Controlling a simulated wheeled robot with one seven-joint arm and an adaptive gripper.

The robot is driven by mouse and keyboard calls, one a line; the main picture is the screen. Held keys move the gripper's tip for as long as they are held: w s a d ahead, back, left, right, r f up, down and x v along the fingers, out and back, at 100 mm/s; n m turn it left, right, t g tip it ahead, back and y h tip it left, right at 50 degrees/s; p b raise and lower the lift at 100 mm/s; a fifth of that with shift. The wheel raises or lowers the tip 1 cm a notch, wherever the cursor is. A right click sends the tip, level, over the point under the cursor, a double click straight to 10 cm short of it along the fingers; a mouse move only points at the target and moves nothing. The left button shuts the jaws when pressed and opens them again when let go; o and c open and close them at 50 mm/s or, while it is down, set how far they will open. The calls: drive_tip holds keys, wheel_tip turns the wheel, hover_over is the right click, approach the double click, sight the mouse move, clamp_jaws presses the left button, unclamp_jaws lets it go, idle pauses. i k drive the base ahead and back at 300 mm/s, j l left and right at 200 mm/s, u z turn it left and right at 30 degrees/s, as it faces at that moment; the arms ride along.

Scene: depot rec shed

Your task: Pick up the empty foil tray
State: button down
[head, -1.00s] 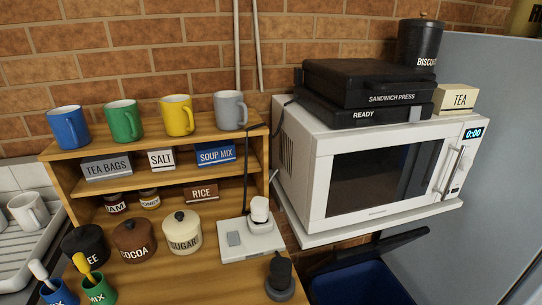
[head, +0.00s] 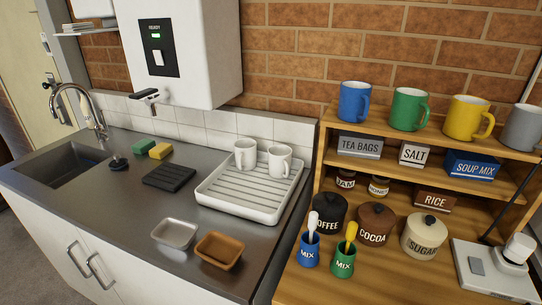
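A small silver foil tray (head: 174,234) sits on the steel counter, near its front edge and in front of the white drying rack. It looks empty. A brown tray of similar shape (head: 219,251) sits just to its right, close beside it; it also looks empty. My gripper is not in view.
The white drying rack (head: 235,205) holds two white mugs behind the trays. A black ribbed mat (head: 169,177), sponges and the sink (head: 65,168) are to the left. A wooden shelf unit with jars and mugs stands right. Counter left of the foil tray is clear.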

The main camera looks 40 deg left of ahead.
sight(178, 234)
drive_tip(key=u, duration=1.8)
drive_tip(key=i+j+z, duration=0.6)
drive_tip(key=i, duration=0.05)
